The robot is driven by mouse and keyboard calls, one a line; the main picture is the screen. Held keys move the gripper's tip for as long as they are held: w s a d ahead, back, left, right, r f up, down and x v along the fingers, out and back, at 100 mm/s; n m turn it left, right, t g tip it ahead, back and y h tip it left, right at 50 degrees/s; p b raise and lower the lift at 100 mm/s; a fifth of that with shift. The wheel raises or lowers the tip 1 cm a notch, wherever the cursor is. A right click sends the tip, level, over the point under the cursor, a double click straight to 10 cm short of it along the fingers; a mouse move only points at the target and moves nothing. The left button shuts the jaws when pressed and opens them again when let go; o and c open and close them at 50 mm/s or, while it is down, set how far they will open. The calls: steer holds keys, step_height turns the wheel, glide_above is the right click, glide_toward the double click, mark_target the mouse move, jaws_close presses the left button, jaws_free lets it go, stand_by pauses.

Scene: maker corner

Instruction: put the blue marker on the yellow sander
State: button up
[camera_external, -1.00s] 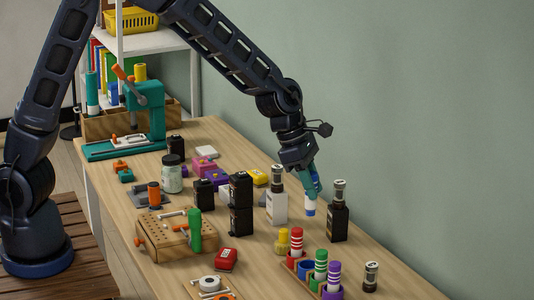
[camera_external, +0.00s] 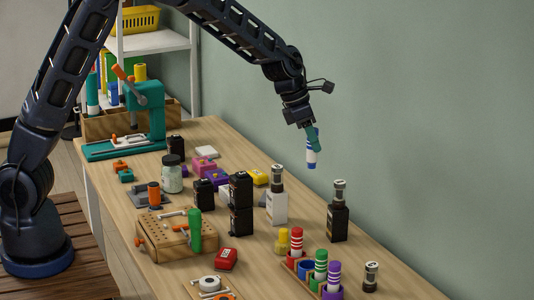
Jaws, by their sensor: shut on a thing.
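The blue marker (camera_external: 312,157), blue with white bands, hangs roughly upright below my gripper (camera_external: 313,143). The teal fingers are shut on its upper part and hide that end. The marker is in the air, clear of the table, above and behind the black bottle. A low yellow block-like thing (camera_external: 259,178), which looks like the yellow sander, lies on the table behind the white bottle, left of and below my gripper. It is small in the picture and partly hidden, so its shape is hard to tell.
The white bottle (camera_external: 277,200) and the black bottle (camera_external: 338,215) stand tall near the sander. Stacked black batteries (camera_external: 241,208) stand in front of it. A holder with red, green and purple markers (camera_external: 290,265) is at the front. Free table lies behind the sander.

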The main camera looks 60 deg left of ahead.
steer(key=w+a+n+y, duration=0.1)
steer(key=w+a+n, duration=0.1)
steer(key=a, duration=0.7)
steer(key=w+a+n+y, duration=0.1)
steer(key=w+a+n, duration=0.15)
steer(key=a, duration=0.75)
steer(key=r+n+y, duration=0.1)
steer(key=r+n, duration=0.1)
steer(key=n, duration=0.3)
glide_above(257, 172)
steer(key=shift+m+y, duration=0.25)
steer(key=shift+y, duration=0.05)
step_height(257, 172, down, 20)
steer(key=shift+d+r, duration=0.1)
steer(key=shift+d, duration=0.05)
steer(key=shift+f, duration=0.2)
steer(key=o, duration=1)
steer(key=shift+v, duration=6.15)
